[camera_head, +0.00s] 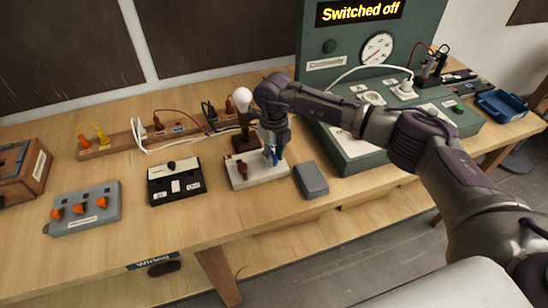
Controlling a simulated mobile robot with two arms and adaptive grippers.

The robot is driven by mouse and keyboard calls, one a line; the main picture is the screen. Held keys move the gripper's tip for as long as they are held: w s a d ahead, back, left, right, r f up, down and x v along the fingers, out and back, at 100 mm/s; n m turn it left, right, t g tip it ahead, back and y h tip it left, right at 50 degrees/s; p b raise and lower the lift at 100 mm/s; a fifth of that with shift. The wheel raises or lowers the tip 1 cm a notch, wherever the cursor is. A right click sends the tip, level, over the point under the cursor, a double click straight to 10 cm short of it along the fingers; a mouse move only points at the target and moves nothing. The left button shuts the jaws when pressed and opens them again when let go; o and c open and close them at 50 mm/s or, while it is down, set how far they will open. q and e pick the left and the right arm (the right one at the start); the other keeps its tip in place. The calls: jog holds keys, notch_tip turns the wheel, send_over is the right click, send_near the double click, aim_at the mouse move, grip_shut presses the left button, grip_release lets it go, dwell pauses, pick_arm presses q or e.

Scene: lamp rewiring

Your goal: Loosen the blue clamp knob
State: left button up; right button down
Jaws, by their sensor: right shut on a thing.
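My right gripper (271,150) points down over the white clamp base (250,177) in the middle of the bench. Its fingers are shut on the blue clamp knob (274,154), which is mostly hidden between and behind them. A brown block (241,166) sits on the left part of the same base. A lamp with a white bulb (242,98) on a dark brown stand (244,128) is upright just behind the base. My left gripper is not in view.
A black box (174,184) and a grey panel with orange knobs (86,210) are to the left. A grey block (312,180) lies close on the right. The green test station (385,140) reads "Switched off". A blue tray (502,104) is far right.

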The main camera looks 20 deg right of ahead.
jog(key=n+b, duration=0.6)
jog(key=n, duration=0.1)
jog(key=shift+w+f+b, duration=0.1)
jog(key=shift+f+b, duration=0.05)
jog(key=shift+b, duration=0.25)
jog(key=n+b, duration=0.2)
jog(key=n, duration=0.1)
jog(key=shift+n+b, duration=0.4)
jog(key=n+b, duration=0.2)
jog(key=n, duration=0.2)
jog(key=n+b, duration=0.1)
jog(key=n, duration=0.1)
jog(key=n+b, duration=0.1)
jog(key=n, duration=0.2)
jog(key=shift+w+r, duration=0.1)
jog(key=shift+r, duration=0.1)
jog(key=n+b, duration=0.1)
jog(key=n, duration=0.3)
jog(key=shift+n, duration=0.3)
jog(key=n, duration=0.5)
jog(key=shift+r+b, duration=0.1)
jog(key=shift+b, duration=0.2)
jog(key=shift+n, duration=2.4)
jog(key=shift+w, duration=0.1)
